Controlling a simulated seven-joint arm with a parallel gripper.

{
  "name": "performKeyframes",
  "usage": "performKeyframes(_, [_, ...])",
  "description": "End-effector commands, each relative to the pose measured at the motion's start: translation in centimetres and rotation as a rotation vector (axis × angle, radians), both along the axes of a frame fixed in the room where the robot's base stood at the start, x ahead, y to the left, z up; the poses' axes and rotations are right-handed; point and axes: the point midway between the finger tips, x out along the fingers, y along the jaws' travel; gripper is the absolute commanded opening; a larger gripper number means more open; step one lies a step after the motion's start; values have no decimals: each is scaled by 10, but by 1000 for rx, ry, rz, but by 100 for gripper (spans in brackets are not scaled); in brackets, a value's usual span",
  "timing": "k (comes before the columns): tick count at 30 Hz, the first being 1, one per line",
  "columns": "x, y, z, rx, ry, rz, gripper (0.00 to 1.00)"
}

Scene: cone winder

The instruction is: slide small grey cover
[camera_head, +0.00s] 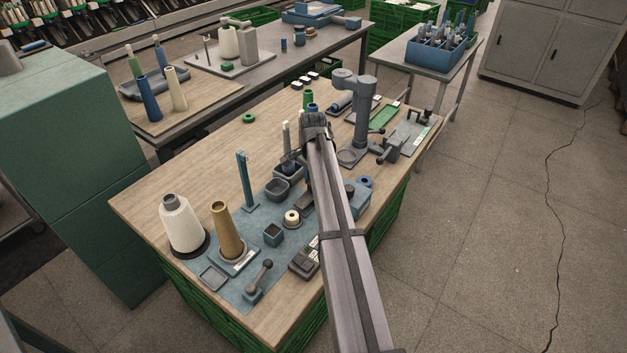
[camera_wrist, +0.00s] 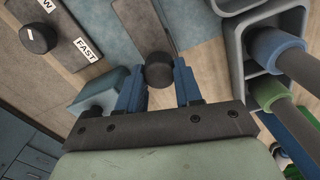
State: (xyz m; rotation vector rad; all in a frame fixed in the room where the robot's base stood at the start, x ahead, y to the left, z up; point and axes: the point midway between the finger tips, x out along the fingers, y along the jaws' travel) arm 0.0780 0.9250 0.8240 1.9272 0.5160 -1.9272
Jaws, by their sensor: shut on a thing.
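The small grey cover (camera_wrist: 140,20) is a flat dark grey-brown plate with a round black knob (camera_wrist: 158,68) at its near end, in the wrist view. My gripper (camera_wrist: 159,80) has its two blue fingers on either side of the knob and is shut on it. The cover lies over a blue-grey surface, its far end cut off by the picture's edge. In the head view my own arm hides the gripper and most of the cover.
A dark panel (camera_wrist: 62,50) with a dial and a "FAST" label lies left of the cover. A grey post (camera_head: 364,115) stands behind my arm on the wooden table (camera_head: 150,205).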

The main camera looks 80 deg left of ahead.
Motion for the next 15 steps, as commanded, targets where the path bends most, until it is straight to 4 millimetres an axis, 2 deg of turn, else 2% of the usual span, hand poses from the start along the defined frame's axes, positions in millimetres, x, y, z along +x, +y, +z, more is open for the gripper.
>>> performKeyframes(9, [-34,-37,0,0,0,2,0])
performKeyframes(15, [-40,-39,0,-2,2,1,0])
